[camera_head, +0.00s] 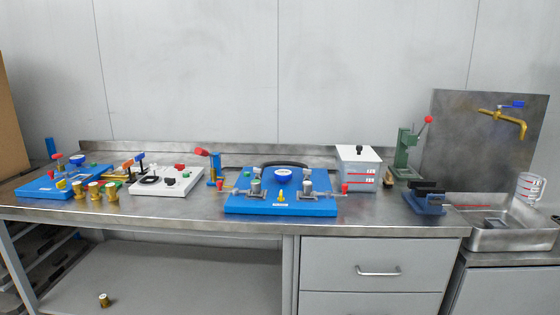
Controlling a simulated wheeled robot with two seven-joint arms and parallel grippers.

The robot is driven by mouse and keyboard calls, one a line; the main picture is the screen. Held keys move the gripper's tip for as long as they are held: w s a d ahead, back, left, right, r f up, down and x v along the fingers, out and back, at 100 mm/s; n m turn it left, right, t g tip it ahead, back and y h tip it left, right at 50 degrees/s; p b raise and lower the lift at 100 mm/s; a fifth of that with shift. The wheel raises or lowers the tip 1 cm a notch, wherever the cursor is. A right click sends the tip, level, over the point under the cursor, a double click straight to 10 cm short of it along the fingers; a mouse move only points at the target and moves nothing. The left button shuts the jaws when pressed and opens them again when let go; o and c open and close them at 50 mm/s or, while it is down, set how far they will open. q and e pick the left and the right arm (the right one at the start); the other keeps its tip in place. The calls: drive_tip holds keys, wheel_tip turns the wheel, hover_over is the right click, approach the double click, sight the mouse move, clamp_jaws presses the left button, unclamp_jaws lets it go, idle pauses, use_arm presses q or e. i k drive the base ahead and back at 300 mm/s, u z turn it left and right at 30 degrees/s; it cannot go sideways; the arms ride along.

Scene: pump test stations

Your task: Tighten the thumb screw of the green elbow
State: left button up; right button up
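I cannot make out the green elbow or its thumb screw for sure at this size. A small green patch (121,181) shows behind the brass fittings (94,191) on the left of the bench, partly hidden by them. Small handles in orange, blue and red (135,161) stand just behind it. A blue station (55,185) with red, blue and yellow parts lies at the far left. Another blue station (281,208) with grey valves, red-tipped handles and a blue-faced gauge (283,175) lies mid-bench. Neither of my grippers is in view.
A white panel (168,184), white-lidded container (358,172), green press (406,153) and blue fixture (424,203) stand on the steel bench (390,222). A sink (510,238), brass tap (511,121) and clear jug (529,187) are at right. A brass fitting (104,300) sits below.

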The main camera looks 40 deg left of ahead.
sight(258, 170)
drive_tip(key=i, duration=1.6)
drive_tip(key=u, duration=2.1)
